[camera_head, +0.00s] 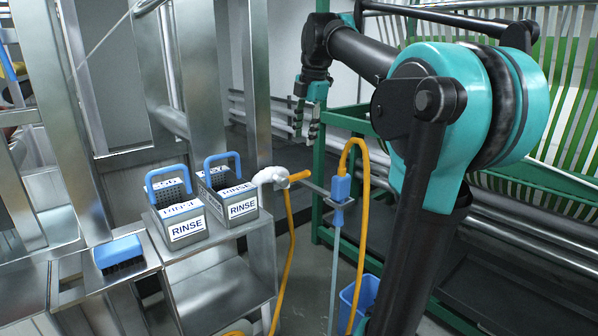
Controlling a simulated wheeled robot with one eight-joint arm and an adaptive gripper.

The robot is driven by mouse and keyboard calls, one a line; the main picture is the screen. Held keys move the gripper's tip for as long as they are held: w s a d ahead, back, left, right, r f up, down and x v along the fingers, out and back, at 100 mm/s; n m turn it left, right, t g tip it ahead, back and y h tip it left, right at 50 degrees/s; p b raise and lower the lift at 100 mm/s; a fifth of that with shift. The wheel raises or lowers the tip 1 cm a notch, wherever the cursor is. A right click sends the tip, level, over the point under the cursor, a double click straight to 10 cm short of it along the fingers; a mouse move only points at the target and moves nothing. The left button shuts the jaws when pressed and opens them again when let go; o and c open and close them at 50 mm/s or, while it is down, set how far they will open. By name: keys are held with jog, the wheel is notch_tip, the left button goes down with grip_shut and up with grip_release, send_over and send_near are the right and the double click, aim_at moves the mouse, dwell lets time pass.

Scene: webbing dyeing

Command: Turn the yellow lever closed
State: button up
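The yellow lever (299,176) sits on a white pipe fitting (270,177), right of the rinse baskets. It points to the right, roughly level. My gripper (305,131) hangs fingers down, above and slightly right of the lever in the picture. Its two fingers look apart with nothing between them. A gap shows between the fingertips and the lever; how far apart they are in depth I cannot tell.
Two metal baskets with blue handles and RINSE labels (186,229) (243,208) stand on a metal shelf (218,288). A blue brush (119,253) lies left. A yellow hose (364,195) loops over a blue nozzle (340,188). A blue bucket (358,301) stands below. Green frames stand behind.

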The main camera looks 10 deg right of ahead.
aim_at(298, 174)
jog(key=f, duration=0.4)
jog(key=w+a+f, duration=0.1)
jog(key=f, duration=0.3)
jog(key=w+f, duration=0.1)
jog(key=f, duration=0.3)
jog(key=shift+w+a+f, duration=0.1)
jog(key=shift+a+f, duration=0.05)
jog(key=shift+f, duration=0.25)
grip_shut()
